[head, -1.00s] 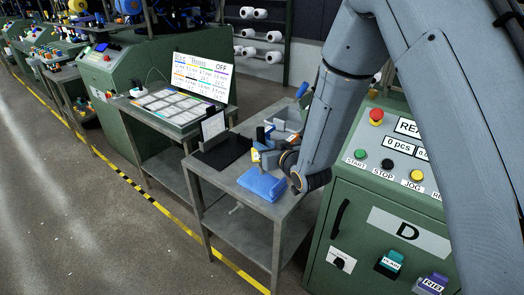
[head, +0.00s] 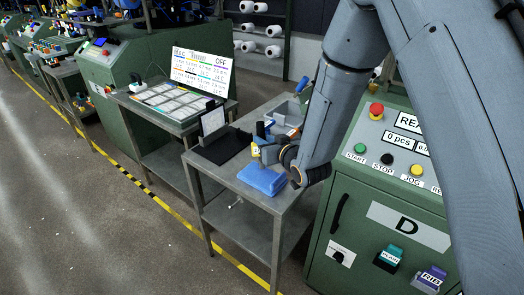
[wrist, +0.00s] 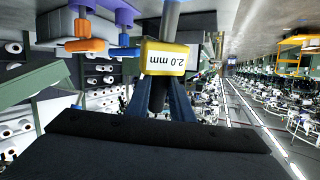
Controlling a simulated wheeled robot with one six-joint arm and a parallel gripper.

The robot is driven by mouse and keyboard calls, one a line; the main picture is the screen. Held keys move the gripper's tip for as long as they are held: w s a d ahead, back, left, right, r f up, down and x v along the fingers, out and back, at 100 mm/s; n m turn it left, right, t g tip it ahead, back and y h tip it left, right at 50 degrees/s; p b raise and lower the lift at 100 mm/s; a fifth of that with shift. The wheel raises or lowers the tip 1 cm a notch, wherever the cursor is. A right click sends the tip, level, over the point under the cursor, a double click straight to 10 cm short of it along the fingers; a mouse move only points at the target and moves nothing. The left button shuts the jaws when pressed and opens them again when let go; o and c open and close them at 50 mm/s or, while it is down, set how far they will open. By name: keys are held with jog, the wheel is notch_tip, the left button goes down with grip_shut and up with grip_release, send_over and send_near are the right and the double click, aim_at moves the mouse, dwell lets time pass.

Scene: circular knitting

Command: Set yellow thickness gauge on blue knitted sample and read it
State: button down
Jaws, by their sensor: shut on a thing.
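The yellow thickness gauge (wrist: 165,58) is held between my gripper's fingers (wrist: 165,92) in the wrist view. In the head view the yellow gauge (head: 256,150) stands just above the back edge of the blue knitted sample (head: 263,181), which lies on the grey table. I cannot tell whether the gauge touches the sample. My gripper (head: 268,155) is shut on the gauge, close to the sample. The sample is not clear in the wrist view.
On the grey table (head: 240,205) a black stand with a white card (head: 213,121) is left of the sample, and a grey bin (head: 285,112) is behind. Orange and blue tools (wrist: 85,45) are close to the gauge. A green machine (head: 385,215) stands right of the table.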

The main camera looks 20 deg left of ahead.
jog(key=shift+r, duration=0.1)
dwell(0.3)
jog(key=shift+r+p, duration=2)
jog(key=shift+r, duration=1.4)
